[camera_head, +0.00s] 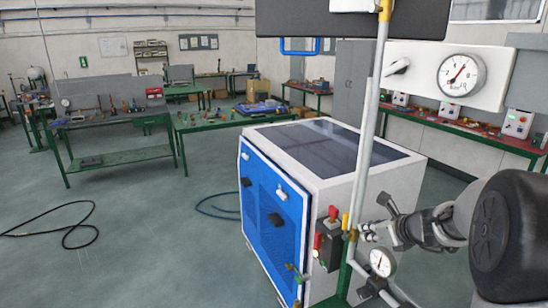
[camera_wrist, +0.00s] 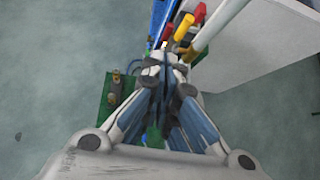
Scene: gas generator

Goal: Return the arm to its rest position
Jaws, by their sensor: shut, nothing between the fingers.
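My arm reaches in from the right edge of the head view. My gripper (camera_head: 366,232) is at its left end, beside the upright pipe and close to the red valve handle (camera_head: 333,213) and the yellow handle (camera_head: 345,221). In the wrist view my gripper (camera_wrist: 166,58) is shut and empty, its fingertips together. The red handle (camera_wrist: 168,32) and yellow handle (camera_wrist: 184,28) lie just beyond the fingertips there. I cannot tell whether the fingers touch them.
The white and blue generator cabinet (camera_head: 330,170) stands left of my gripper. A grey pipe (camera_head: 368,130) rises beside it, with a small gauge (camera_head: 382,262) below my gripper and a large gauge (camera_head: 462,76) above. Black hose (camera_head: 75,225) lies on the open floor at left.

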